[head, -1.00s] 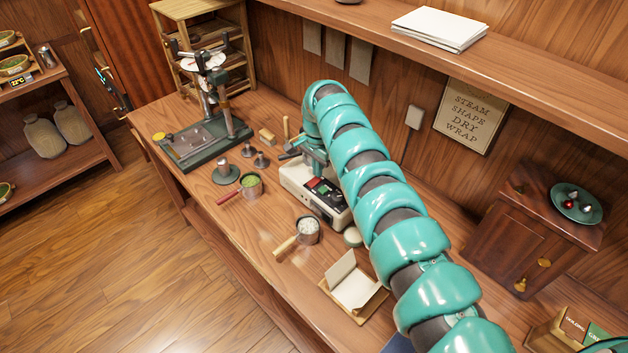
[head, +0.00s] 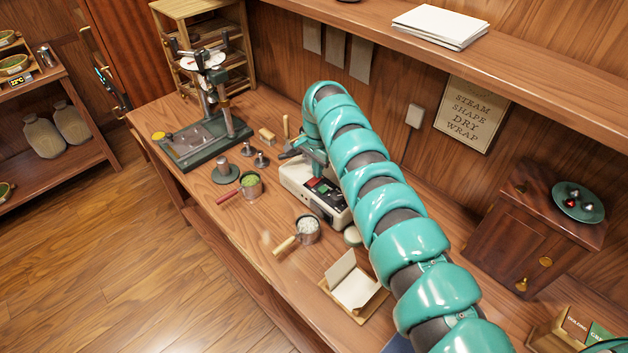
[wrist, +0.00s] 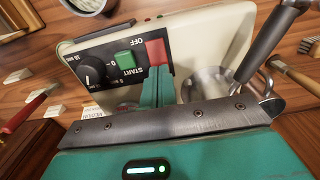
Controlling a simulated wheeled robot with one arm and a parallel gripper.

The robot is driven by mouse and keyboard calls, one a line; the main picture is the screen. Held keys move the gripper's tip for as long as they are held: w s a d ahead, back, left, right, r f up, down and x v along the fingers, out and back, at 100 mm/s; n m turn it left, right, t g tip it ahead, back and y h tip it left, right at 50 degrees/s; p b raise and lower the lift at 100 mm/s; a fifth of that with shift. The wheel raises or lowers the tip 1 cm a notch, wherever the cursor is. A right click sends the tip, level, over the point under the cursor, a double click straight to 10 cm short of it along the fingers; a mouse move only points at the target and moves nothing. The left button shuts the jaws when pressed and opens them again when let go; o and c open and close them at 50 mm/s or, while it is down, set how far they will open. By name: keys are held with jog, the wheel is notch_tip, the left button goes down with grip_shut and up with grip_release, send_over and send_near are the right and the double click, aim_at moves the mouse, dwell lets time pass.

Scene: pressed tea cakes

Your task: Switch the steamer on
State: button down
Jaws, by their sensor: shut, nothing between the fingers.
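The steamer (head: 300,188) is a cream box on the bench, partly hidden behind my arm in the head view. In the wrist view, its cream housing (wrist: 205,45) carries a black panel (wrist: 95,65) with a dial (wrist: 90,72), a green START button (wrist: 125,60) and a red switch (wrist: 156,52) beside the word OFF. My gripper (wrist: 155,78) is shut and empty, its teal fingertips right at the lower edge of the red switch. I cannot tell whether they touch it or which way the switch is set.
A metal cup (wrist: 205,85) with a dark handle sits close right of the fingers. On the bench are a green-filled pan (head: 250,186), a white-filled pan (head: 307,230), a press (head: 205,140) and an open paper holder (head: 354,288). The front bench edge is mostly clear.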

jog(key=shift+f+b, duration=0.5)
jog(key=shift+f, duration=0.15)
jog(key=shift+r, duration=0.15)
jog(key=shift+r+p, duration=1.8)
jog(key=shift+r, duration=1.65)
jog(key=shift+f, duration=0.1)
